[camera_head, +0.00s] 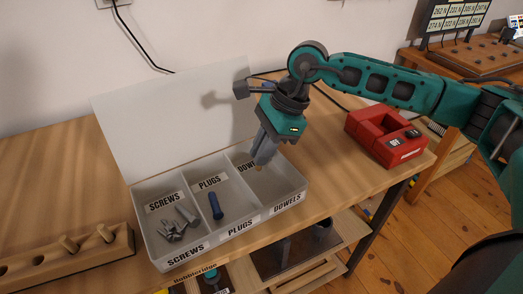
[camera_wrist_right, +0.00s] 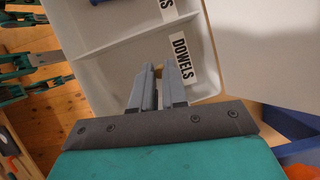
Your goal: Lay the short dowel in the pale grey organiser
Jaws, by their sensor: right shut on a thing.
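The pale grey organiser (camera_head: 215,238) stands on the wooden bench with its white lid (camera_head: 175,110) raised at the back. It has compartments labelled screws, plugs and dowels. My right gripper (camera_head: 262,160) points down over the dowels compartment (camera_head: 285,183). It is shut on the short dowel (camera_wrist_right: 158,72), a small tan piece mostly hidden between the fingertips. In the wrist view the right gripper (camera_wrist_right: 160,80) is over the same compartment, beside its dowels label. I cannot tell whether the dowel touches the floor. My left gripper is not in view.
Grey screws (camera_head: 175,226) lie in the screws compartment and a blue plug (camera_head: 215,206) in the plugs compartment. A wooden block (camera_head: 65,258) with pegs stands at the left. A red device (camera_head: 385,138) stands right of the organiser, near the bench edge.

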